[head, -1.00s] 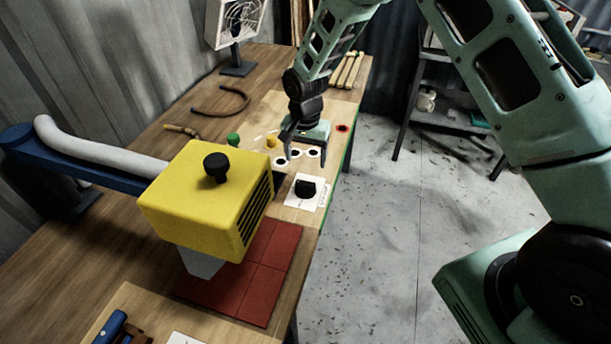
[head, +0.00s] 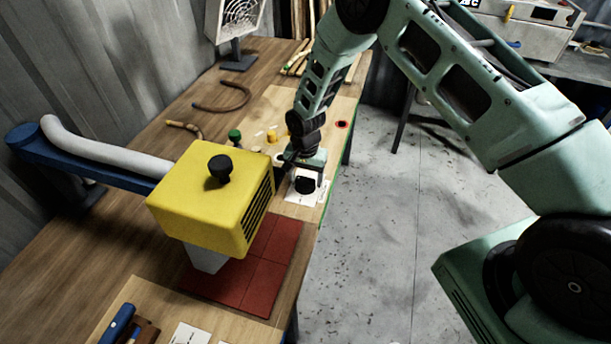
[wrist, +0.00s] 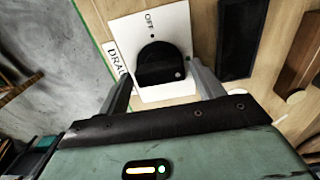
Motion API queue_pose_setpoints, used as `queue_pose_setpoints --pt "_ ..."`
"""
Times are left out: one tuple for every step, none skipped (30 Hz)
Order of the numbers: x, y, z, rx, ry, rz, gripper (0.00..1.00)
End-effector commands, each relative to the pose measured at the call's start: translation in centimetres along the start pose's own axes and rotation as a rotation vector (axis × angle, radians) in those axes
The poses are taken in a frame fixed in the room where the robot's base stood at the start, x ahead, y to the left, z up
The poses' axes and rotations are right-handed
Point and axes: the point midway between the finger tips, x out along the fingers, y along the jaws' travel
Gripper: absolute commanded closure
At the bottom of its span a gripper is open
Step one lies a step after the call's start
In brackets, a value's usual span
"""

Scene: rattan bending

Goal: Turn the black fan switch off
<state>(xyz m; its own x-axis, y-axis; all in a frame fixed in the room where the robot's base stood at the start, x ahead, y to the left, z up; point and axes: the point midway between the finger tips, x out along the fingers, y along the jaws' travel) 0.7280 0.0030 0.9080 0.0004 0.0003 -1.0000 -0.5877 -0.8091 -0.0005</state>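The black fan switch (head: 305,185) is a round knob on a white plate (head: 293,197) near the bench's right edge. In the wrist view the black knob (wrist: 160,62) has a raised grip bar with a white dot at its lower right. The plate (wrist: 165,20) is printed "OFF" beside a small black dot, and the white dot is not lined up with it. My gripper (head: 304,173) is over the switch. In the wrist view my gripper (wrist: 161,75) is open, one finger on each side of the knob; contact is not clear.
A yellow box (head: 210,195) with a black knob stands close left of my gripper, above red tiles (head: 262,275). A black strip (wrist: 240,40) lies beside the switch plate. A caged fan (head: 240,15) stands at the back. The floor (head: 390,240) right of the bench is clear.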

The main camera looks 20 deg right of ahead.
Motion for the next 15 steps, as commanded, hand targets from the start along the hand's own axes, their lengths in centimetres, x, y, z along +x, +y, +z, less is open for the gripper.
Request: queue_pose_setpoints --pt "-0.01 0.0 0.0 0.0 0.0 0.0 0.48" --pt "-0.01 0.0 0.0 0.0 0.0 0.0 0.56" --pt "-0.02 0.0 0.0 0.0 0.0 0.0 0.67" --pt "-0.02 0.0 0.0 0.0 0.0 0.0 0.7" --pt "-0.03 0.0 0.0 0.0 0.0 0.0 0.7" --pt "-0.03 0.0 0.0 0.0 0.0 0.0 0.7" --pt "-0.03 -0.01 0.0 0.0 0.0 0.0 0.7" --pt "-0.02 -0.01 0.0 -0.001 0.0 0.0 0.7" --pt "-0.01 -0.01 0.0 -0.003 0.0 0.0 0.7" --pt "0.0 -0.01 0.0 -0.006 0.0 0.0 0.7" --pt "0.01 -0.01 0.0 -0.009 0.0 0.0 0.7" --pt "0.03 -0.02 -0.01 -0.016 0.0 0.0 0.7" --pt "0.05 -0.02 -0.01 -0.023 0.0 0.0 0.7" --pt "0.07 -0.02 -0.01 -0.032 0.0 0.0 0.7" --pt "0.11 -0.02 -0.02 -0.045 0.0 0.0 0.7"
